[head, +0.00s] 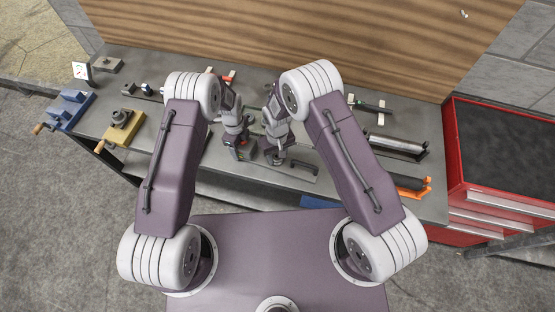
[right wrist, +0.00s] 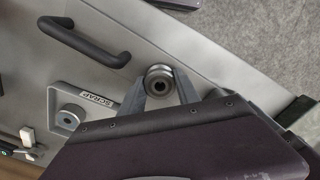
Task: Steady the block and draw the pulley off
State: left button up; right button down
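The pulley (right wrist: 158,81), a round grey grooved piece with a dark centre, sits between the two grey fingers of my right gripper (right wrist: 160,88) in the right wrist view. Both fingers appear to touch its sides. In the head view my right gripper (head: 275,157) points down near the bench's front edge. My left gripper (head: 243,152) is just left of it, low over the bench; its fingertips are too small to read. A small dark shape between the grippers may be the block, but I cannot make it out clearly. Whether the pulley is still on a shaft is hidden.
A tray labelled SCRAP (right wrist: 95,99) lies beside my right gripper, with a round grey piece (right wrist: 70,117) in it. A black handle (right wrist: 85,42) stands close by. A blue vise (head: 70,108) and a yellow vise (head: 122,125) are at left, a red cabinet (head: 455,165) at right.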

jog(key=shift+r, duration=0.15)
jog(key=shift+r, duration=1.8)
jog(key=shift+r, duration=0.1)
jog(key=shift+r, duration=1.9)
pick_arm(q)
jog(key=o, duration=1.3)
jog(key=shift+o, duration=0.2)
